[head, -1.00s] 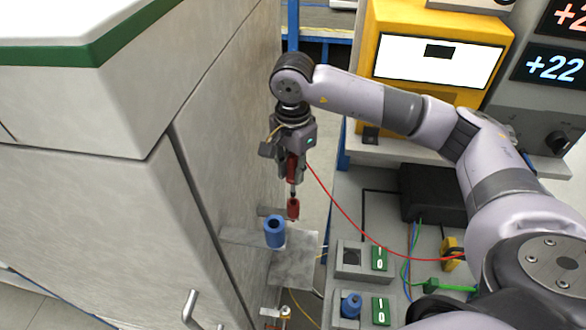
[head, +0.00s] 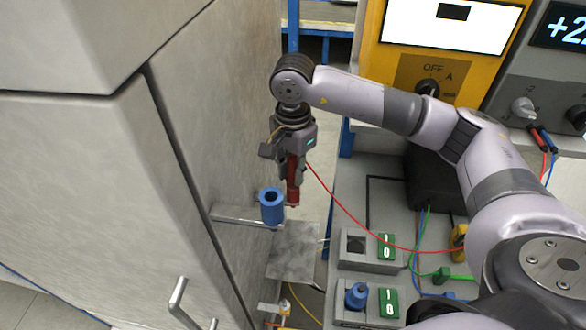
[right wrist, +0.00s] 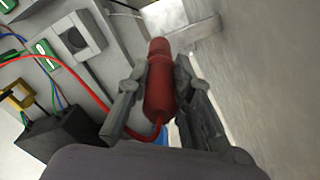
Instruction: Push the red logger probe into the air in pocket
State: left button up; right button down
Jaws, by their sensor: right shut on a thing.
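The red logger probe (head: 292,168) is between the fingers of my right gripper (head: 292,178), upright, with its red cable trailing right. In the right wrist view the fingers clasp both sides of the probe (right wrist: 160,95). A blue pocket (head: 271,207) stands just left, with an open top. No label tells which is air in. My left gripper is not in view.
A grey cabinet (head: 90,160) with a door handle (head: 180,300) fills the left side, close to the gripper. A metal bracket (head: 245,214) juts from it. At right are a bench with sockets (head: 357,245), a blue plug (head: 356,295) and a yellow meter (head: 420,68).

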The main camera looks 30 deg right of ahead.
jog(key=c, duration=1.3)
grip_release()
jog(key=shift+c, duration=0.2)
notch_tip(320, 180, up, 12)
